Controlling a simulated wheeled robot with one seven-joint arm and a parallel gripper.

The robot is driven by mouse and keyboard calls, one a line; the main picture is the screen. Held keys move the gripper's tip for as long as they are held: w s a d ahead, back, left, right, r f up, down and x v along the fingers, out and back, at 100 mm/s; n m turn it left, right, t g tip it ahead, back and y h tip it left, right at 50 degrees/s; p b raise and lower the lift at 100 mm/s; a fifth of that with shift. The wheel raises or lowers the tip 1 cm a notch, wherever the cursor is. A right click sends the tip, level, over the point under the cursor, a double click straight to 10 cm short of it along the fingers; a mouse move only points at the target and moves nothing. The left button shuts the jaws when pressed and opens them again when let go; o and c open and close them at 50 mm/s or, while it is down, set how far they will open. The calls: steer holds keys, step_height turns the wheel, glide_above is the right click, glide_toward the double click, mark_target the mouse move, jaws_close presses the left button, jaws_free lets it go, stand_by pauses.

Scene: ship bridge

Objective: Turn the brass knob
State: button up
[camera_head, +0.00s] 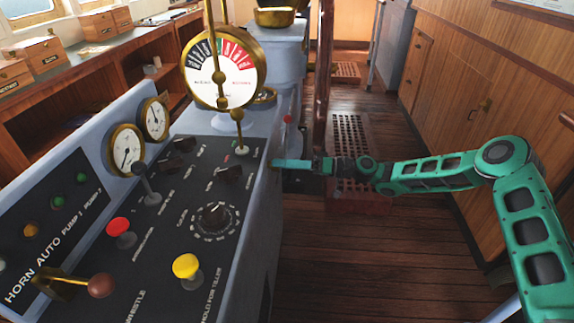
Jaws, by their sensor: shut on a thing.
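My teal gripper (289,163) reaches in from the right, level with the upper right side of the grey-blue console (258,190). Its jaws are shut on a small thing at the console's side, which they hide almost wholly. I take this to be the brass knob, but its shape and turn angle cannot be made out. A separate brass lever (238,116) with a ball stands on the console top, left of my gripper and apart from it.
The console top carries a red button (119,227), a yellow button (186,266), a black dial (214,215) and a brown-knobbed lever (101,285). A round brass-rimmed gauge (223,67) stands behind. The wooden floor (340,265) right of the console is clear below my arm.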

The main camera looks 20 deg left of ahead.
steer(key=o, duration=1)
steer(key=shift+w+f, duration=0.2)
steer(key=shift+f, duration=0.2)
steer(key=shift+o, duration=0.2)
steer(key=shift+r, duration=0.15)
steer(key=shift+s, duration=0.1)
steer(key=v, duration=1.1)
